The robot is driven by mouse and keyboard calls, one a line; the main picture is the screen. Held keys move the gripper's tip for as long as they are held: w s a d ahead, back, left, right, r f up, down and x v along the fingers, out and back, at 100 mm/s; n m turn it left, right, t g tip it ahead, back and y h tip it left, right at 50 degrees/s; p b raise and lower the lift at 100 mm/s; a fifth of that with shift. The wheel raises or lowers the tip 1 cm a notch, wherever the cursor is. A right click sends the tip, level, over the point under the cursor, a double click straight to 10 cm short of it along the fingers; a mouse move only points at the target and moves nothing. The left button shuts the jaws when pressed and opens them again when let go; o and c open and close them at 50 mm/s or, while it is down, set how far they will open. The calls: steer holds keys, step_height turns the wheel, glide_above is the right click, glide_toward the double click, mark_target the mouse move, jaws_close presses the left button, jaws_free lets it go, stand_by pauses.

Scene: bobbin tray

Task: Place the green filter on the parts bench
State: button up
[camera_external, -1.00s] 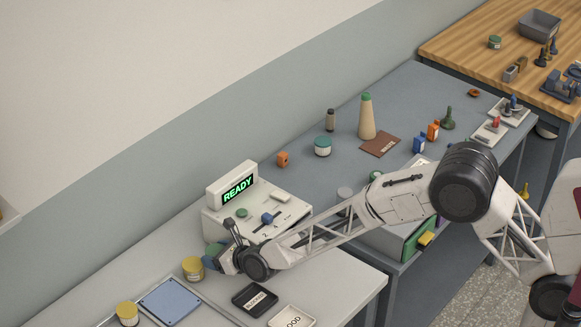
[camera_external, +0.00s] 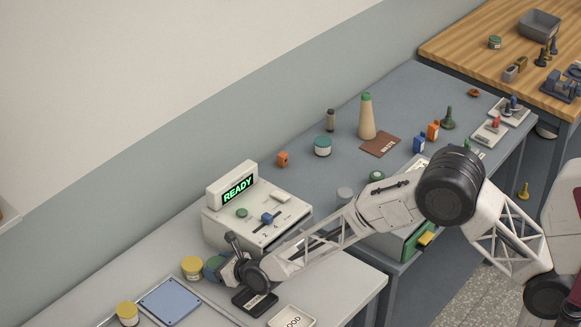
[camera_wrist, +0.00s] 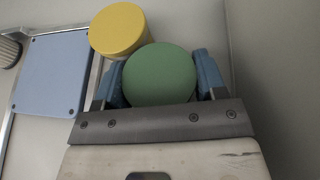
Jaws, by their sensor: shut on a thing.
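My gripper (camera_wrist: 160,82) has its blue fingers on either side of the green filter (camera_wrist: 160,75) and is shut on it. In the external view, the green filter (camera_external: 212,266) shows partly behind my wrist, low by the light bench in front of the READY machine. Whether it touches the bench surface is unclear. A yellow-lidded round jar (camera_wrist: 118,30) is right beside it, also in the external view (camera_external: 193,268). Which bench is the parts bench is not marked; a grey-blue bench (camera_external: 295,172) and a wooden bench (camera_external: 465,48) stand to the right.
The READY machine (camera_external: 240,228) stands just behind my gripper. A blue plate (camera_external: 170,302) lies in a tray to the left, with another yellow-lidded jar (camera_external: 127,313) near it. A black label tray (camera_external: 255,303) lies under my wrist. Jars, bottles and small boxes stand on the grey-blue bench.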

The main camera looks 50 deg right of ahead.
stand_by(0.3)
steer(key=o, duration=0.9)
steer(key=shift+f, duration=0.1)
steer(key=shift+s+r, duration=0.45)
steer(key=shift+s, duration=0.15)
steer(key=shift+v, duration=5.3)
steer(key=shift+s+d, duration=0.1)
